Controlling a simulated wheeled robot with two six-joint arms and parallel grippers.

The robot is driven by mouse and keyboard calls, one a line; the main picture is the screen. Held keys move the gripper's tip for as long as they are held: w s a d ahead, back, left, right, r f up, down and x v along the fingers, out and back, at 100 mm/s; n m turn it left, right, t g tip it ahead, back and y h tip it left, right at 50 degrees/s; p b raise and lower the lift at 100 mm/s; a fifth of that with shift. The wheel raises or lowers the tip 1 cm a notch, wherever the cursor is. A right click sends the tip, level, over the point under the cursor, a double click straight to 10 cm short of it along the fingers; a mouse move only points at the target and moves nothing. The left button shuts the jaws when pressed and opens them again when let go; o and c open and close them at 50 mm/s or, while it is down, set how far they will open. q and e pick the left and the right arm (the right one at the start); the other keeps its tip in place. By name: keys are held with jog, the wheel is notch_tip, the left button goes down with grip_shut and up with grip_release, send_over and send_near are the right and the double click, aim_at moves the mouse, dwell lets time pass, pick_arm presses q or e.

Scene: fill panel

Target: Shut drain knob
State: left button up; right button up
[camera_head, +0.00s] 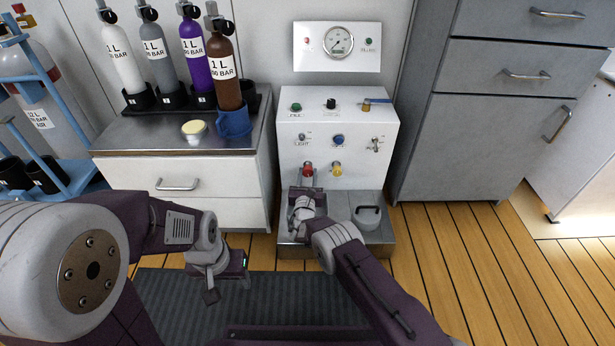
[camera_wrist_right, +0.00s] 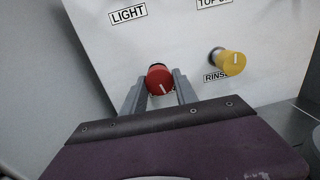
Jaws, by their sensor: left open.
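A red knob (camera_head: 308,170) with a white mark sits low on the white panel front (camera_head: 337,112), left of a yellow knob (camera_head: 337,169). In the right wrist view the red knob (camera_wrist_right: 160,80) shows between the two grey fingers of my right gripper (camera_wrist_right: 159,88), one finger on each side. I cannot tell whether they press on it. No label for the red knob is visible. The yellow knob (camera_wrist_right: 231,63) stands clear to the right, above a "RINSE" label. My left gripper (camera_head: 228,283) is open and empty above the dark mat, away from the panel.
A cabinet (camera_head: 180,180) holding several bottles stands left. Grey drawers (camera_head: 490,120) stand right. A dark mat (camera_head: 290,300) covers the floor in front; the wooden floor to its right is clear.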

grip_shut()
